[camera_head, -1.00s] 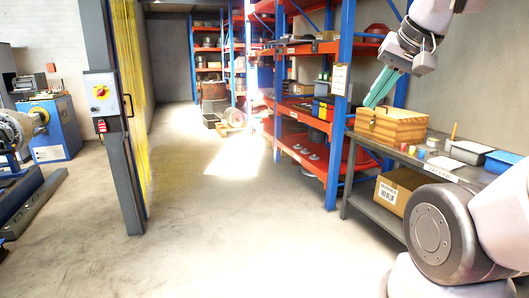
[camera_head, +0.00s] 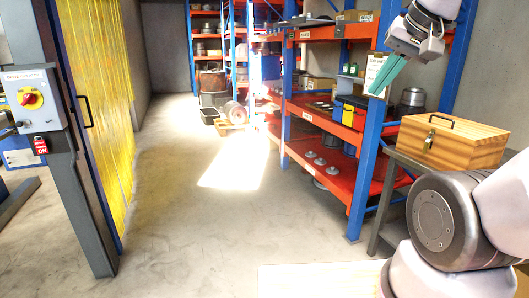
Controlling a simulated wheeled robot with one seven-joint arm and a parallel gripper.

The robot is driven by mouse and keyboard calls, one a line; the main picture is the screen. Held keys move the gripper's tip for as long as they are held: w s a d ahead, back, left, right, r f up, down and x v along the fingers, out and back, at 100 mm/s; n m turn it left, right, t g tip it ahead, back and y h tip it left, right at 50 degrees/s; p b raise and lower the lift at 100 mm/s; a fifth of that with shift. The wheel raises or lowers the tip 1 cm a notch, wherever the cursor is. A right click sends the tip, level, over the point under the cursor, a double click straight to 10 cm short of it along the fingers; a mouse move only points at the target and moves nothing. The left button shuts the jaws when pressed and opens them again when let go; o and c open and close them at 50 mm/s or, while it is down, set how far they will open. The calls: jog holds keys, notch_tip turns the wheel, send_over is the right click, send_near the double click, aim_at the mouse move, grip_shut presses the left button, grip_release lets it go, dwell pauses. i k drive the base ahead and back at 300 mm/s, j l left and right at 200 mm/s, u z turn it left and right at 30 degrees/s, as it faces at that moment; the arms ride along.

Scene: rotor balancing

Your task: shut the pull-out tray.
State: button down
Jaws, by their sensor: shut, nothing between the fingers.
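My gripper (camera_head: 376,91) has teal fingers, shut with nothing between them. It points down and left at the upper right, in front of the rack's near blue post and beside a hanging paper sheet (camera_head: 379,76). The orange shelving rack (camera_head: 318,120) stands right of centre. Its low orange level (camera_head: 335,185) carries several grey discs. I cannot tell for sure which level is the pull-out tray, or how far out it is. No contact between my gripper and the rack can be made out.
A wooden box (camera_head: 455,142) stands on the grey bench at the right. At the left are a post with a red switch (camera_head: 31,98) and a yellow strip curtain (camera_head: 95,90). The floor (camera_head: 200,220) between is clear. A pale flat surface (camera_head: 315,280) shows at the bottom edge.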

aim_at(302, 21)
jog(key=i, duration=2.15)
jog(key=i+u, duration=0.2)
jog(key=i, duration=0.3)
jog(key=i+l+u, duration=0.2)
jog(key=i, duration=0.35)
jog(key=i+l+u, duration=0.15)
jog(key=i, duration=0.35)
jog(key=l, duration=0.05)
